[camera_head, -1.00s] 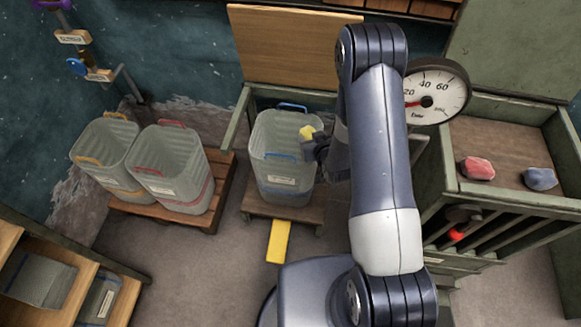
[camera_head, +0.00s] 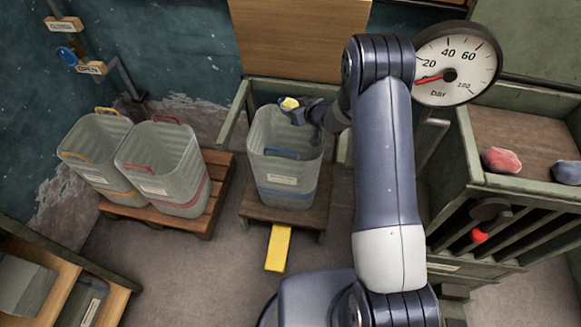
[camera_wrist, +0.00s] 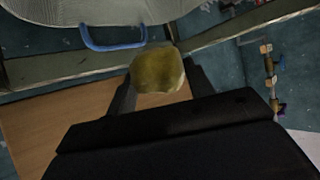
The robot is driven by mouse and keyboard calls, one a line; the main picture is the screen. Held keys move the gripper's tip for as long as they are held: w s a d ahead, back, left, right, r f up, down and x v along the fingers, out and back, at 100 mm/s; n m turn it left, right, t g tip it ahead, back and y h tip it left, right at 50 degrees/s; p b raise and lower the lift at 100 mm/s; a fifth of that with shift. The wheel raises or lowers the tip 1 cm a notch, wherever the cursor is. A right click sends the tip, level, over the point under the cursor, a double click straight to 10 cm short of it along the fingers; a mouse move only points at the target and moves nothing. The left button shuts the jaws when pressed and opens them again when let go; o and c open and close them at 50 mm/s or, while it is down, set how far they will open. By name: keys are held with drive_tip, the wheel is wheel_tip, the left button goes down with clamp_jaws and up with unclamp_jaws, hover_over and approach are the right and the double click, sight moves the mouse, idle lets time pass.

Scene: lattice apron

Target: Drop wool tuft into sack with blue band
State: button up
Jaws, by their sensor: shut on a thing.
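The sack with the blue band (camera_head: 284,192) is a tall translucent grey container with blue handles and a pale label, standing upright on a low wooden stand. My gripper (camera_head: 293,106) is at the far rim of this sack, in the upper part of its opening in the head view. It is shut on a yellow wool tuft (camera_head: 289,103). In the wrist view the tuft (camera_wrist: 157,71) sits between the two dark fingers, close to a blue handle (camera_wrist: 113,38) and the sack's pale rim. I cannot tell whether the tuft is fully over the opening.
Sacks with a yellow band (camera_head: 95,148) and a red band (camera_head: 160,160) stand on a pallet at left. Red (camera_head: 502,160) and blue (camera_head: 566,172) tufts lie on the right bench. A pressure gauge (camera_head: 455,62) stands behind my arm. A yellow strip (camera_head: 278,247) lies before the stand.

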wheel_tip(320, 180, down, 4)
drive_tip(key=b, duration=0.3)
drive_tip(key=shift+f, duration=0.2)
drive_tip(key=o, duration=1)
drive_tip(key=v, duration=1.1)
drive_tip(key=shift+p, duration=0.4)
drive_tip(key=shift+w+a, duration=0.1)
